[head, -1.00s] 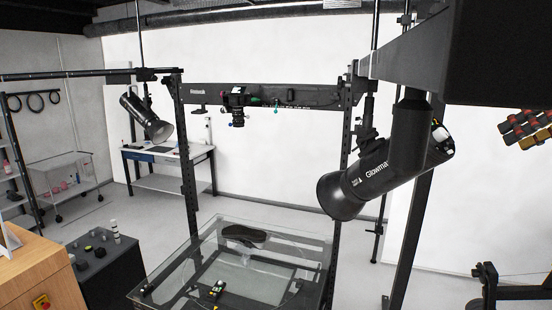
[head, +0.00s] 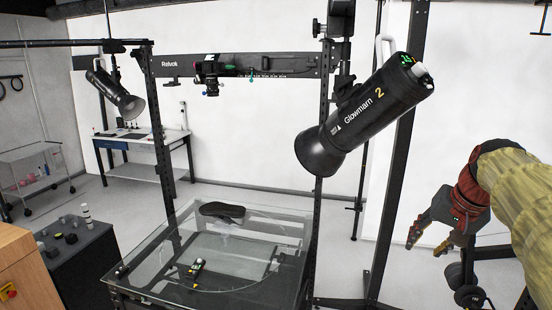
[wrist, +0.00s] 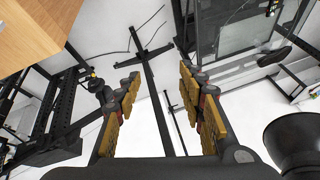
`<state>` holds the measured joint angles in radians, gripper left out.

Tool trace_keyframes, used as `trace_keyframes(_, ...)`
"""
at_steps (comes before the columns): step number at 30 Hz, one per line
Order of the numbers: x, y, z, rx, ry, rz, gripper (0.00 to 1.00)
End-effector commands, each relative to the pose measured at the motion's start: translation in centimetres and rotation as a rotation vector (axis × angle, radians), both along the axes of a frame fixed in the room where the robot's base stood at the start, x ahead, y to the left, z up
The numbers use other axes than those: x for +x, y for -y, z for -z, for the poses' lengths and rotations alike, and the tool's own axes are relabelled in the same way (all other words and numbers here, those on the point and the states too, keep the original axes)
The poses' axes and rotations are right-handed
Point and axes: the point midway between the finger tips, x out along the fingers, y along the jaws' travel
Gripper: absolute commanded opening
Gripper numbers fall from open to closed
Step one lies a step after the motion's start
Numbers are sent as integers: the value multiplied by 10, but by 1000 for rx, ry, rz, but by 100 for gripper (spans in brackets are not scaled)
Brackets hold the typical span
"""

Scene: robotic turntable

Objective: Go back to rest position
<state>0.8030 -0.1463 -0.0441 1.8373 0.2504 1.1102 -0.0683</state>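My gripper (head: 427,246) hangs in the air at the right of the head view, at the end of my arm in its yellowish sleeve. Its fingers are spread apart with nothing between them. The wrist view shows the same open gripper (wrist: 160,78), with yellow finger pads and floor and stand parts beyond the gap. The glass-topped turntable (head: 150,262) stands left of my gripper, well apart from it. A dark shoe (head: 222,210) sits on a clear support above the glass. A small black and yellow item (head: 197,267) lies near the table's front.
A large black studio lamp (head: 362,118) hangs above and left of my gripper. A smaller lamp (head: 115,95) and a camera (head: 210,78) hang farther left. A dark upright post (head: 396,165) stands behind my gripper. A wooden cabinet (head: 28,270) is at far left.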

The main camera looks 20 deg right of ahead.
Motion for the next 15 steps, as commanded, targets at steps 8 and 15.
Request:
trace_keyframes(8,-35,-123,163,-106,-74,-197,40)
trace_keyframes(15,-80,-209,282,-185,-100,-426,40)
